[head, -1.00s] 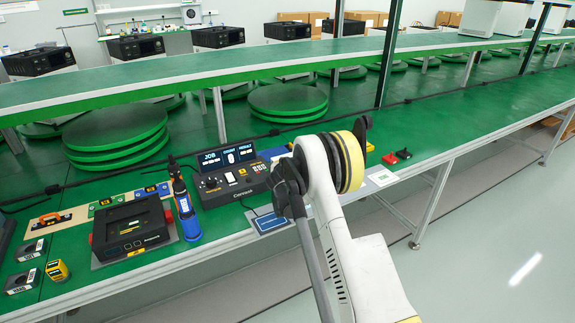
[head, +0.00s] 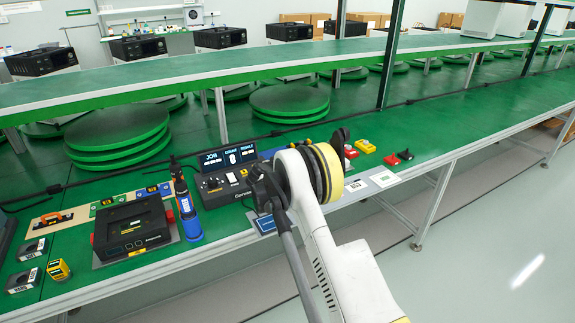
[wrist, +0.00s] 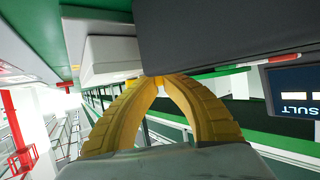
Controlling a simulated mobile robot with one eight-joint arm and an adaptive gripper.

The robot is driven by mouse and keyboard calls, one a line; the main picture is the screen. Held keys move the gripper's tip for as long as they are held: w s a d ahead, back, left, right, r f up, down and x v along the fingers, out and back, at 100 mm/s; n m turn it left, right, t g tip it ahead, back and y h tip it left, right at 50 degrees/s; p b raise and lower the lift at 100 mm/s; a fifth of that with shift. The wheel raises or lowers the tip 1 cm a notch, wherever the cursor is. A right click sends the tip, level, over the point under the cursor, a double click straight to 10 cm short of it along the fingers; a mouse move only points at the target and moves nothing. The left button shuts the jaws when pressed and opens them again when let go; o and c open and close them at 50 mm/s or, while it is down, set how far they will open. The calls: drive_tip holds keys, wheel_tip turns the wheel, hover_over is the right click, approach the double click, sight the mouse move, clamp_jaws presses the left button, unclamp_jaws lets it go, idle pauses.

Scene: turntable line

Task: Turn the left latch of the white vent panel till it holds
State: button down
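I cannot make out a white vent panel or its left latch for certain in either view. In the wrist view, my gripper (wrist: 158,79) has its two yellow fingers arched together, with the tips meeting and nothing visible between them. The tips appear just below a large dark grey block (wrist: 220,35) in the picture; I cannot tell whether they touch it. A white block (wrist: 108,58) shows left of the tips. In the head view, my arm covers the gripper.
A control console (head: 228,183) stands left of my arm. Further left are a blue-and-black tool (head: 187,212) and a black device (head: 132,232). Red and yellow blocks (head: 365,146) lie right of my arm. Green turntable discs (head: 288,101) stand behind.

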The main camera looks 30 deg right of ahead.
drive_tip(key=c, duration=1.8)
unclamp_jaws()
drive_tip(key=shift+f, duration=0.1)
drive_tip(key=v, duration=1.2)
